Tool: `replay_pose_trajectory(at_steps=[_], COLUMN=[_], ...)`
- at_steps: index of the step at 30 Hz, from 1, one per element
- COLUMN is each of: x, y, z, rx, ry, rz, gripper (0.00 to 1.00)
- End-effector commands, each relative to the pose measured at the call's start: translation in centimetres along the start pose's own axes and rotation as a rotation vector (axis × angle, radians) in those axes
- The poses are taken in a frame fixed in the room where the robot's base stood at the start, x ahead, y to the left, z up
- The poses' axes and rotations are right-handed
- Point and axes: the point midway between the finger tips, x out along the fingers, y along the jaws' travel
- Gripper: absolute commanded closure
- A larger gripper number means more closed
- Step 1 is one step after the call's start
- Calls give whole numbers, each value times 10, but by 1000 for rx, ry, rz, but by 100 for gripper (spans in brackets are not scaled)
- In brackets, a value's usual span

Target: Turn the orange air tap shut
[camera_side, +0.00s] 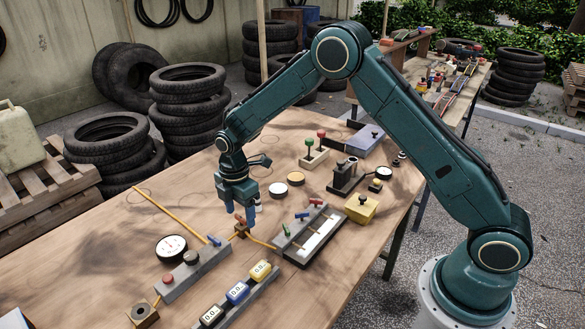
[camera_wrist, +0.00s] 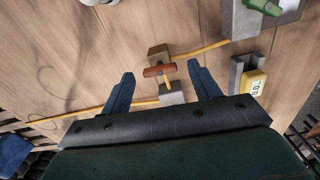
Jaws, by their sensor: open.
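The orange air tap (camera_side: 240,229) sits on the wooden table below my gripper (camera_side: 240,212). In the wrist view its orange-red bar handle (camera_wrist: 159,71) lies nearly level across the picture, beside a brass-coloured block (camera_wrist: 158,53) and a grey block (camera_wrist: 172,95). A yellow hose (camera_side: 163,212) comes to the tap from the left, and another length (camera_wrist: 203,49) leaves to the right. My gripper, seen in the wrist view (camera_wrist: 163,75), is open and points down. Its blue fingers are on either side of the handle, with gaps in the wrist view. The side view partly hides the tap behind the fingers.
A gauge panel (camera_side: 190,272) stands left of the tap, and a rail with several coloured counters (camera_side: 238,293) is in front. A grey tray with small levers (camera_side: 311,238) stands close on the right. Bare wood (camera_side: 110,245) lies at the left.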

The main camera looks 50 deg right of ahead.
Motion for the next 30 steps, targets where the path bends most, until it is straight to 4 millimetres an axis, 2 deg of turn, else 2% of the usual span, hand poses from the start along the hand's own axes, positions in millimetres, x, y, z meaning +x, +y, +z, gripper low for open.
replay_pose_trajectory(at_steps=[11, 14, 18, 19, 30], x=[5, 5, 5, 5, 4], y=[0, 0, 0, 0, 0], z=[0, 0, 0, 0, 0], rx=[0, 0, 0, 0, 40], ry=[0, 0, 0, 0, 0], rz=[-1, -1, -1, -1, -1], gripper=[38, 54, 81, 83, 83])
